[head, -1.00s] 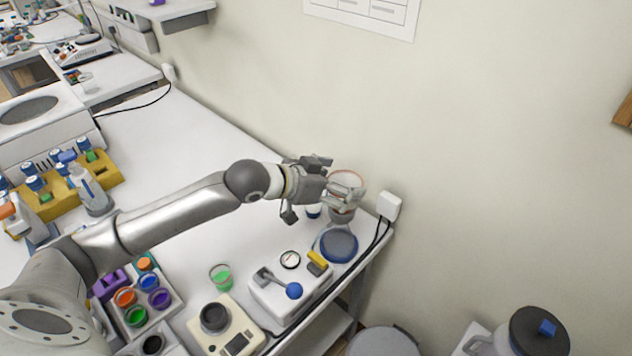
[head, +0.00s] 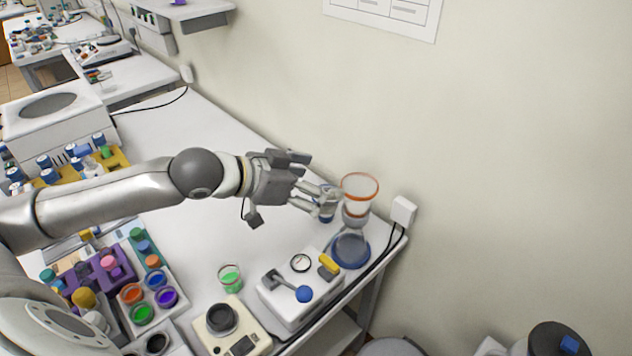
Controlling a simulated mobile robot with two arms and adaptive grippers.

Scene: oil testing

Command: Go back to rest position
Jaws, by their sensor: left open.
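My left gripper (head: 318,200) is open over the back right part of the white bench (head: 215,245). Its fingertips point right, toward a clear funnel-like vessel with an orange rim (head: 360,187), and a small gap seems to lie between them. The vessel stands upright on a round blue base (head: 350,250). A small blue-capped bottle (head: 327,208) is partly hidden behind the fingers. My right gripper is not in view.
A white device with a blue knob (head: 304,293) and a scale with a black cup (head: 221,318) stand along the front edge. A cup of green liquid (head: 230,277) is beside them. A rack of coloured jars (head: 135,293) is at left. The wall is behind.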

